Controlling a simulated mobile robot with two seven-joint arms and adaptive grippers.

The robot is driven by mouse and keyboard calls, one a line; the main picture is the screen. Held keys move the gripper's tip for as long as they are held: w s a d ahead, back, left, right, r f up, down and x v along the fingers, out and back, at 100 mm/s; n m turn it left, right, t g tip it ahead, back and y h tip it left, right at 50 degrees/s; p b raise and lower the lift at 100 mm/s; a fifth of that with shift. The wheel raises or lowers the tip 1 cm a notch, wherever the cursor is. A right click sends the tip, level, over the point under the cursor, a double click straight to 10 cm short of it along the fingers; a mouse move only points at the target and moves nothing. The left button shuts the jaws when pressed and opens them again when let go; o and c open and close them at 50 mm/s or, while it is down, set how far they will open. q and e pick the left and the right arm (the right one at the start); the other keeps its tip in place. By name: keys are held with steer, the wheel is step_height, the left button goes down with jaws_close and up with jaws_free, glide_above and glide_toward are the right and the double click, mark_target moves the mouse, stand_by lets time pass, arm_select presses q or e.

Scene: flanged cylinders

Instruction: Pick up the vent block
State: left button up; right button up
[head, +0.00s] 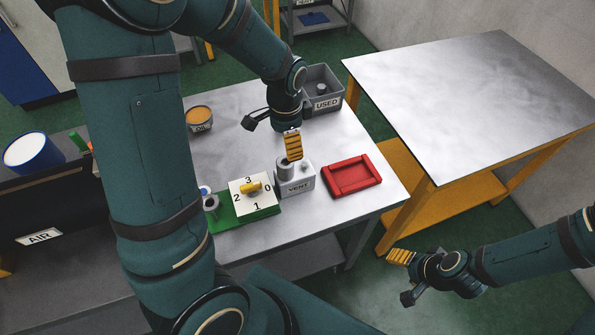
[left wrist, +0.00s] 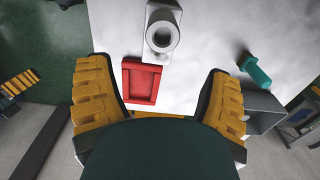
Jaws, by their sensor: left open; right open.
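The vent block (head: 295,182), a pale block labelled VENT with a grey open cylinder on top, stands upright on the metal table between the number plate and the red tray. In the left wrist view the vent block (left wrist: 162,32) is seen from above, near the top edge, with its round opening visible. My left gripper (head: 292,146) is above and just behind the block, pointing down. My right gripper (head: 400,257) is open and empty, off the table's front right side.
A red tray (head: 352,177) lies right of the block. A green base with a numbered white plate (head: 252,206) is close on its left. A USED bin (head: 322,92) stands behind. A second table (head: 470,90) is right.

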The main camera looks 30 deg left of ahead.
mark_target(288, 165)
arm_select(q)
steer(key=f, duration=0.6)
steer(key=shift+s, duration=0.25)
steer(key=shift+w+a+f+b, duration=0.1)
steer(key=shift+w+f+b, duration=0.1)
steer(key=shift+f, duration=1.25)
steer(key=shift+w+f+b, duration=0.1)
steer(key=shift+w+f, duration=0.05)
steer(key=shift+f, duration=1.25)
steer(key=c, duration=1.3)
steer(key=shift+c, duration=0.2)
step_height(288, 165, up, 10)
steer(key=shift+r+p, duration=0.1)
steer(key=shift+p, duration=0.25)
